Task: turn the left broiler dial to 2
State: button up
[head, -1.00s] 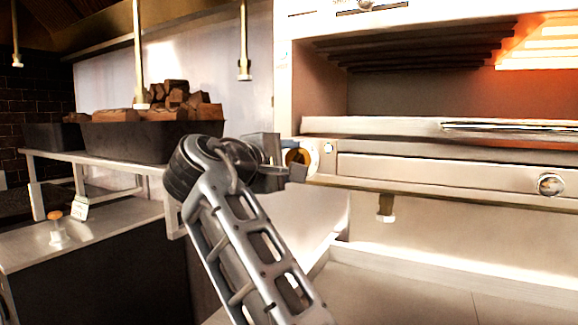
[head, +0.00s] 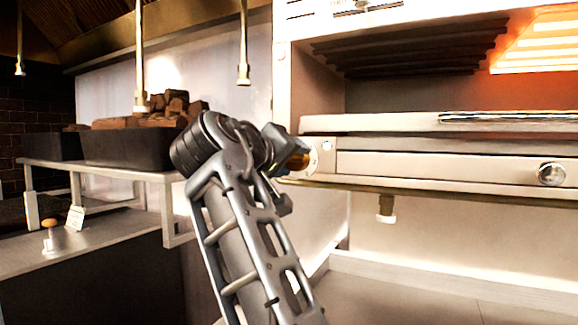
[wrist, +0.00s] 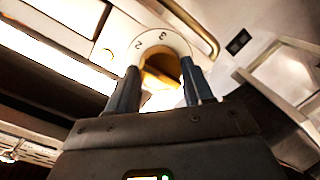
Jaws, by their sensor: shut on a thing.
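The left broiler dial (head: 314,160) is at the left end of the broiler's front panel, mostly hidden by my gripper in the head view. My gripper (wrist: 160,88) is shut on this knob, one finger on each side. In the head view my gripper (head: 299,160) is rolled and touches the dial area. I cannot tell which number the knob points to.
A second, round metal knob (head: 551,174) is farther right on the panel. The broiler (head: 420,122) glows orange inside at upper right. A dark bin (head: 125,148) of brown chunks stands on a shelf behind my arm at left. The counter below the broiler (head: 430,292) is clear.

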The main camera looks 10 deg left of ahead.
jog(key=shift+f+m+b, duration=0.2)
jog(key=shift+m+b, duration=0.2)
jog(key=shift+m, duration=0.5)
jog(key=o, duration=1)
jog(key=shift+r, duration=0.15)
jog(key=shift+o, duration=0.2)
jog(key=f+b+v, duration=0.1)
jog(key=v, duration=0.6)
jog(key=shift+s+r, duration=0.45)
jog(key=shift+r, duration=0.05)
jog(key=shift+a+f, duration=0.1)
